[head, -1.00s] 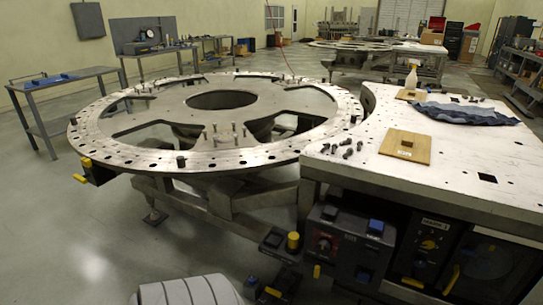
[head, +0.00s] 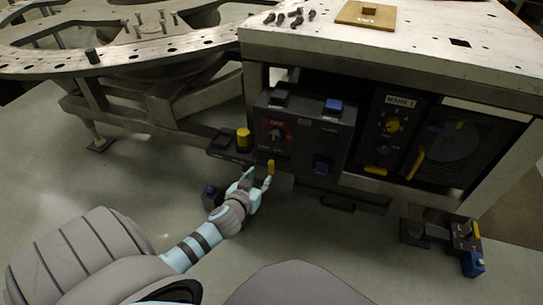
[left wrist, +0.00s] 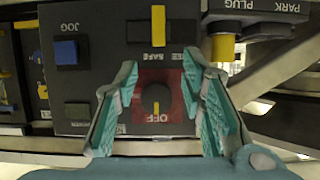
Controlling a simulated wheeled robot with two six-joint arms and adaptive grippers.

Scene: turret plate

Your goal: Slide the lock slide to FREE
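The lock slide (head: 271,166) is a small yellow tab below the red panel with the knob on the dark control box. In the left wrist view, the yellow slide (left wrist: 158,26) stands over the SAFE lettering. Next to it is a label of which only "EE" shows, partly hidden by a finger. My left gripper (head: 260,176) is open and empty, just in front of and below the slide. In the left wrist view its fingers (left wrist: 165,72) spread either side of the red OFF panel, apart from the slide as far as I can tell. My right gripper is not in view.
The control box (head: 340,140) also bears blue buttons (head: 333,106) and a red panel with a knob (head: 277,135). A yellow cylinder (head: 243,139) stands left of it. The table (head: 420,50) overhangs above.

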